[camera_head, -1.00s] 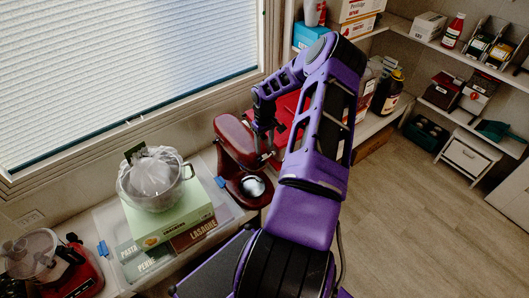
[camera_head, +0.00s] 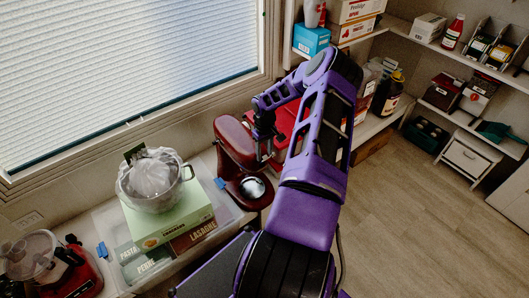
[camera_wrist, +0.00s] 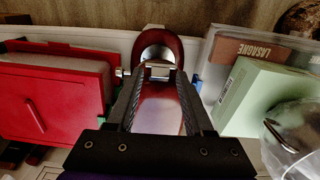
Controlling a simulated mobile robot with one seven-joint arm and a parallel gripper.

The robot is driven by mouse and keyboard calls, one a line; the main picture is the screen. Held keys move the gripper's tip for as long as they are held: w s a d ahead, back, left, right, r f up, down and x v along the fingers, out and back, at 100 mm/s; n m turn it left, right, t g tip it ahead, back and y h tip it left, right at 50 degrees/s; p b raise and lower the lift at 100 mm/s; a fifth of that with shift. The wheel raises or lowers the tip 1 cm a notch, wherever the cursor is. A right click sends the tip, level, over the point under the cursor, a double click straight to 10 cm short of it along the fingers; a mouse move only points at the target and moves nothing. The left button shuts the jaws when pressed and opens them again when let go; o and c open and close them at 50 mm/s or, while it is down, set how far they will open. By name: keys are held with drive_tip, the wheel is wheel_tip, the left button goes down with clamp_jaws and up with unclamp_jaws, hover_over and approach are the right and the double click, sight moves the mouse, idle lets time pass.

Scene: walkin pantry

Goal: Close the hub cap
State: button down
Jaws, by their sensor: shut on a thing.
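The red stand mixer (camera_head: 236,142) stands on the counter below the window, with a silver bowl plate (camera_head: 252,187) on its base. In the wrist view, its red head (camera_wrist: 158,110) runs between my fingers, with a bright metal piece (camera_wrist: 158,70) at its front end, where the hub is. I cannot make out the hub cap separately or tell its angle. My gripper (camera_wrist: 158,77) is over the front of the mixer, its two dark fingers either side of the head and shut on it. In the head view my gripper (camera_head: 266,150) partly hides the mixer's front.
A green box (camera_head: 175,222) with a steel pot (camera_head: 152,182) on it stands left of the mixer, on a clear bin. A red box (camera_wrist: 50,92) is close on the mixer's other side. A red food processor (camera_head: 78,275) stands far left. Open floor lies right.

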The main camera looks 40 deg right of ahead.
drive_tip(key=shift+s, duration=0.1)
drive_tip(key=s+f+t+h+b, duration=0.2)
drive_tip(key=f+t, duration=0.8)
drive_tip(key=t, duration=1.1)
drive_tip(key=shift+s+a+f+t+b, duration=0.15)
drive_tip(key=shift+s+a+t+b, duration=0.15)
drive_tip(key=shift+s+b, duration=0.9)
drive_tip(key=c, duration=0.6)
unclamp_jaws()
drive_tip(key=shift+c, duration=0.2)
